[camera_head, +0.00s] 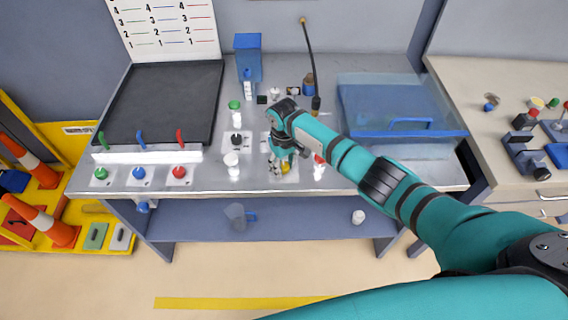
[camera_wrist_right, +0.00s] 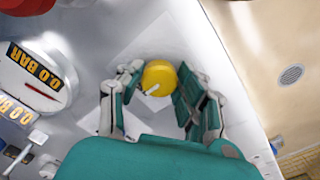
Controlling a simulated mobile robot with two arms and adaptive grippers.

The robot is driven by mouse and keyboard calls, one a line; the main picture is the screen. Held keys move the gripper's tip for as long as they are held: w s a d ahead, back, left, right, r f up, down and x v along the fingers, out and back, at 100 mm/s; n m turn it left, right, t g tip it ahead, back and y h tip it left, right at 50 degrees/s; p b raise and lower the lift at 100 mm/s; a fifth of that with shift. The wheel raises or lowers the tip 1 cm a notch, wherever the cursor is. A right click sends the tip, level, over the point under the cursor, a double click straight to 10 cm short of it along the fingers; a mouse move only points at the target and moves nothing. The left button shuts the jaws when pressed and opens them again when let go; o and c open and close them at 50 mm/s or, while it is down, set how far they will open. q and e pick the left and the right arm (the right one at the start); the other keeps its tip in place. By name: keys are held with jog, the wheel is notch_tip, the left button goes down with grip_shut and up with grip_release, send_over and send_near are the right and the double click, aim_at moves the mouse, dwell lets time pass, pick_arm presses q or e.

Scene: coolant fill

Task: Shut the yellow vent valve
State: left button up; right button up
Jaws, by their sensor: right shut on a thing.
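The yellow vent valve (camera_wrist_right: 160,75) is a round yellow knob with a small white pointer mark, on a pale plate. In the head view only a little of the yellow vent valve (camera_head: 287,172) shows at the bench's front edge, under my right gripper (camera_head: 282,164). In the right wrist view my right gripper (camera_wrist_right: 158,95) has its teal and grey fingers on both sides of the knob and is shut on it. The exact contact points are partly hidden. My left gripper is not in view.
Gauges reading 0.0 BAR (camera_wrist_right: 38,72) stand beside the valve. A red-topped white fitting (camera_head: 319,170) is close to its right, a white fitting (camera_head: 232,162) to its left. A blue-lidded clear bin (camera_head: 395,105) is at the bench's right. Red, blue and green knobs line its left front.

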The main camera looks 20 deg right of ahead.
aim_at(284, 166)
jog(key=shift+w+r, duration=0.1)
jog(key=o, duration=1.1)
jog(key=shift+o, duration=0.2)
notch_tip(284, 166, up, 12)
